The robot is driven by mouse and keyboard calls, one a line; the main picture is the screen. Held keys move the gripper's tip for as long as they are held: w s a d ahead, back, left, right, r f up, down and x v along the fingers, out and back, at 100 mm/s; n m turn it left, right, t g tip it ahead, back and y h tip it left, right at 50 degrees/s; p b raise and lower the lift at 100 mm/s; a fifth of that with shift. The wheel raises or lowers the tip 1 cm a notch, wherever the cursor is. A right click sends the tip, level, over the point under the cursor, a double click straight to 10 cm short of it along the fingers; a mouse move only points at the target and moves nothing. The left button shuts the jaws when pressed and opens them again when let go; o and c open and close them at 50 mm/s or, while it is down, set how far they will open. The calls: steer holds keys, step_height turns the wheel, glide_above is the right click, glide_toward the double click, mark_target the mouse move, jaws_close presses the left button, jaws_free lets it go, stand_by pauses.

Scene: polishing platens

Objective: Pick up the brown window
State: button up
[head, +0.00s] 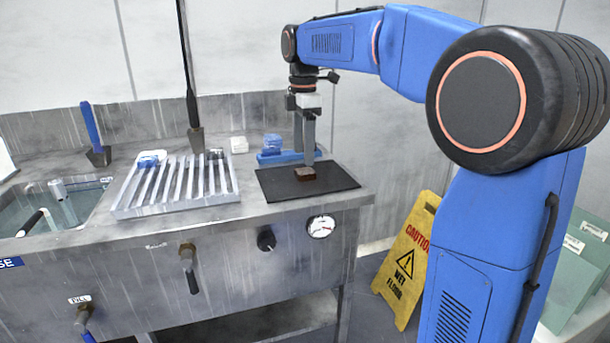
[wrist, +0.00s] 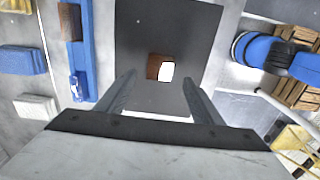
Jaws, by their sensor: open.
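The brown window (head: 305,174) is a small brown block lying on a dark mat (head: 334,181) at the right end of the steel bench. In the wrist view the brown window (wrist: 153,66) shows near the middle of the mat (wrist: 135,30), with a bright white patch on its right part. My gripper (head: 304,158) points down just above the block. In the wrist view my gripper (wrist: 158,79) is open and empty, with one finger to each side of the block's line and a gap on both sides. I cannot tell the exact height of the fingertips.
A blue tray (wrist: 82,55) with another brown piece (wrist: 69,22) lies left of the mat. Blue sponge-like blocks (head: 272,142) and a white block (head: 239,145) stand behind. A ribbed rack (head: 175,187) and a sink (head: 60,215) are further left. A yellow caution sign (head: 411,262) stands right of the bench.

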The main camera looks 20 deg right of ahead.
mark_target(305, 171)
steer(key=shift+d+f, duration=0.2)
steer(key=shift+f, duration=2.45)
steer(key=c, duration=1.2)
steer(key=shift+r, duration=0.1)
